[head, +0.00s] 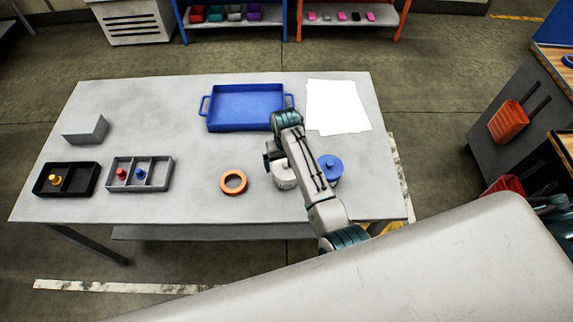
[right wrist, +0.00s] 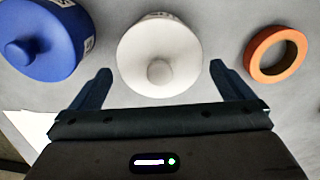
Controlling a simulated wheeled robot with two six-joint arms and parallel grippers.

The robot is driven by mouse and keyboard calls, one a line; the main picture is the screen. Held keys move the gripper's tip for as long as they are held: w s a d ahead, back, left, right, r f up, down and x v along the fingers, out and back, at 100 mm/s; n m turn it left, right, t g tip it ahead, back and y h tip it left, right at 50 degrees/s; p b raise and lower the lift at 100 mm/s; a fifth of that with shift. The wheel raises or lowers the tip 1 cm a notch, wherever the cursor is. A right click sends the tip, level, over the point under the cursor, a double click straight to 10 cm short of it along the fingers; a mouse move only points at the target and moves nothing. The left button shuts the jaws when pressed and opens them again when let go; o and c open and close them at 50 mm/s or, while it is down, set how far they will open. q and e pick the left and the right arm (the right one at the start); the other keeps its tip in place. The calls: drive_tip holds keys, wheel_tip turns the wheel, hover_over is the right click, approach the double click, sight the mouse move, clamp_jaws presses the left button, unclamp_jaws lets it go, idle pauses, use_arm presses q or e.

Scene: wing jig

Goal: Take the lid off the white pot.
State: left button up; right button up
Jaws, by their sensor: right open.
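The white pot (head: 284,180) stands on the grey table, partly hidden by my right arm in the head view. In the right wrist view its round white lid (right wrist: 135,48) is on it, with a knob (right wrist: 160,71) in the middle. My right gripper (head: 271,157) is open and empty over the pot. In the right wrist view its two fingers (right wrist: 160,72) appear on either side of the lid's knob, apart from it; the height gap is hard to judge. My left gripper is not in view.
A blue pot (head: 330,167) stands close to the right of the white pot. An orange ring (head: 233,182) lies to the left. A blue tray (head: 245,124) and white paper (head: 336,105) lie behind.

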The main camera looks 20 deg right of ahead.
drive_tip(key=shift+f, duration=0.4)
drive_tip(key=shift+c, duration=0.2)
drive_tip(key=c, duration=0.8)
drive_tip(key=shift+w+r, duration=0.1)
drive_tip(key=shift+r, duration=0.05)
